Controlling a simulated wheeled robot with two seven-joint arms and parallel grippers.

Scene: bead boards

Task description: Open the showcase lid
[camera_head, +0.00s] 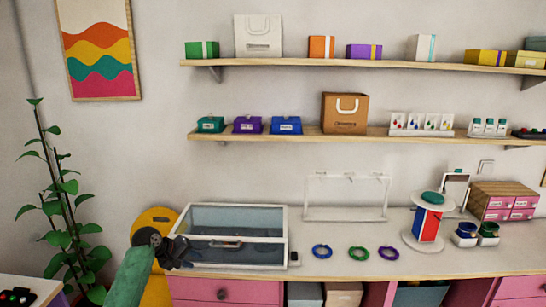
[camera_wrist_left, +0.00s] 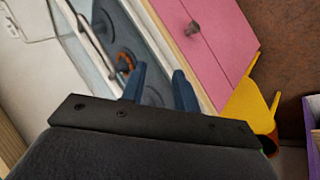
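The showcase (camera_head: 287,238) is a white-framed box with clear glass, standing at the left end of the counter. A small handle (camera_head: 222,244) shows on its front side. The lid looks closed. My left gripper (camera_head: 180,252) is at the showcase's front left corner, left of the handle. In the left wrist view, its two dark blue fingers (camera_wrist_left: 160,80) are apart with nothing held between them. I cannot tell if the fingers touch the frame. My right gripper is not in view.
Blue, purple and green bracelets (camera_head: 359,253) lie on the counter right of the showcase. A white rack (camera_head: 345,214) and a round display stand (camera_head: 428,228) stand behind and farther right. Pink drawers (camera_head: 225,291) are below the counter. A yellow chair (camera_head: 155,220) is at the left.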

